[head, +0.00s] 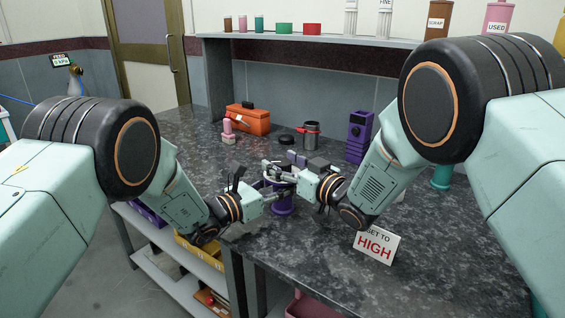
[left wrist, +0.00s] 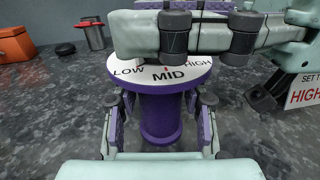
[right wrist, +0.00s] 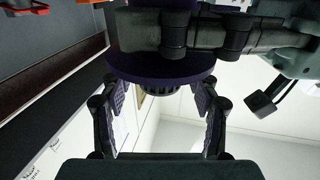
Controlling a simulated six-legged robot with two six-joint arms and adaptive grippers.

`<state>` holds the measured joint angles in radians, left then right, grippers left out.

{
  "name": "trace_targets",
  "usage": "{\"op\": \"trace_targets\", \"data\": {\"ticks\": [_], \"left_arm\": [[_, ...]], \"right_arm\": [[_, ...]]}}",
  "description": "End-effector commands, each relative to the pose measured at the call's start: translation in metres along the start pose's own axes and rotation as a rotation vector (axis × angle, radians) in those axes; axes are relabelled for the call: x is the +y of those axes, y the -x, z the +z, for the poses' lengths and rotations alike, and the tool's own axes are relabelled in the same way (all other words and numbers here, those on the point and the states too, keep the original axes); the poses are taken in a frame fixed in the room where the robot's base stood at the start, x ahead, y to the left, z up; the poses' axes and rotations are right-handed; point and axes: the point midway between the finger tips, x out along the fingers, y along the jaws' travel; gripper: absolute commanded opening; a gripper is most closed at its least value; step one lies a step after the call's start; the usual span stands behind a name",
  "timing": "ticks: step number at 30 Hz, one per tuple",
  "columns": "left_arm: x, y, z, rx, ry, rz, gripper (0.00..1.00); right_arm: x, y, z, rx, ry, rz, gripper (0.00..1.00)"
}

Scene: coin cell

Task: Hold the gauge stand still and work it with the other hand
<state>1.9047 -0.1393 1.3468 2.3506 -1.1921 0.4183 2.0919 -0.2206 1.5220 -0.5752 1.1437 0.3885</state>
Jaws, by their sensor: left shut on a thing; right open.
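The gauge stand (head: 282,208) is a purple post upright on the dark counter, partly hidden by my grippers in the head view. In the left wrist view the stand (left wrist: 160,121) carries a white dial plate (left wrist: 143,75) reading LOW, MID and HIGH, with a small red mark by MID. My left gripper (left wrist: 160,112) is shut on the post below the plate. My right gripper (head: 279,171) is open above the dial. In the right wrist view a dark ribbed knob (right wrist: 166,89) shows between its open fingers; contact cannot be told.
A sign (head: 376,245) reading SET TO HIGH stands at the front right. The front counter is largely clear.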

Motion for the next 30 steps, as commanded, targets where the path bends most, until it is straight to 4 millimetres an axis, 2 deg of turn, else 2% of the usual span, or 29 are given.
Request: {"op": "trace_targets", "data": {"ticks": [10, 30], "left_arm": [[-0.0001, 0.0001, -0.0007, 0.001, 0.001, 0.000, 0.02], [0.0000, 0.0001, -0.0007, 0.001, 0.001, 0.000, 0.02]], "right_arm": [[-0.0002, -0.0033, -0.0002, 0.000, 0.000, 0.000, 0.61], [-0.0001, -0.0030, -0.0004, 0.000, 0.001, 0.000, 0.06]]}}
